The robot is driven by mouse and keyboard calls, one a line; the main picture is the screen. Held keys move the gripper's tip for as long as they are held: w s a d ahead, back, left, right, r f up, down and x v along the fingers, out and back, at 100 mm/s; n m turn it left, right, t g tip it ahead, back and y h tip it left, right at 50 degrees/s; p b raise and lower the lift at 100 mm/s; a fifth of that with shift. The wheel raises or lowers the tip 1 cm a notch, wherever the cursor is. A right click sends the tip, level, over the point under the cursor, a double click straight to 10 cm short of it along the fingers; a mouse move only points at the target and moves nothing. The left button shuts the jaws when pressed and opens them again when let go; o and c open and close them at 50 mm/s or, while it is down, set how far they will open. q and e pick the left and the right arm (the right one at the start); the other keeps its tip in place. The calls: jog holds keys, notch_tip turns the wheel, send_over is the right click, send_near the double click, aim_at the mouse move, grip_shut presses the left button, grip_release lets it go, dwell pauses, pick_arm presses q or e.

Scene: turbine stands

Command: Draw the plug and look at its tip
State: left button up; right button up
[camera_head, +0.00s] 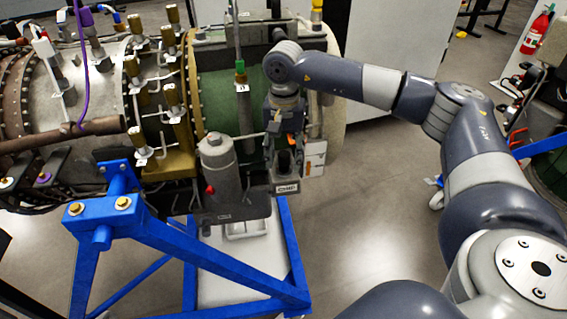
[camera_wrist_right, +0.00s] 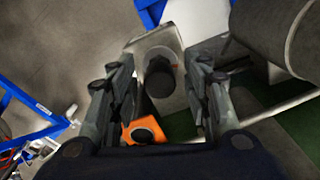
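The plug appears to be the black round-ended cylinder (camera_wrist_right: 158,78) in the right wrist view, set in a grey housing (camera_wrist_right: 196,20). In the head view the black plug (camera_head: 285,162) sits low on the turbine's near side, above a small label plate (camera_head: 287,188). My right gripper (camera_head: 285,135) is over it, pointing down. In the wrist view its two fingers (camera_wrist_right: 160,90) stand apart on either side of the plug, with visible gaps. The plug's tip is hidden in the housing. My left gripper is not in view.
The turbine (camera_head: 225,90) carries brass fittings and a purple cable (camera_head: 82,70). A grey cylinder (camera_head: 219,165) stands close left of the gripper. A blue stand (camera_head: 190,250) is below. Open floor (camera_head: 370,200) lies right.

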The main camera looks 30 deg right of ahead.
grip_shut()
jog(key=shift+r+p, duration=0.4)
jog(key=shift+r, duration=0.25)
jog(key=shift+r+p, duration=1.4)
jog(key=shift+r, duration=0.95)
jog(key=s+a+f+n, duration=0.4)
jog(key=s+a+n, duration=0.4)
jog(key=s+a, duration=0.5)
jog(key=shift+s+a+n+b, duration=0.25)
jog(key=shift+s+b, duration=0.2)
jog(key=shift+s, duration=0.5)
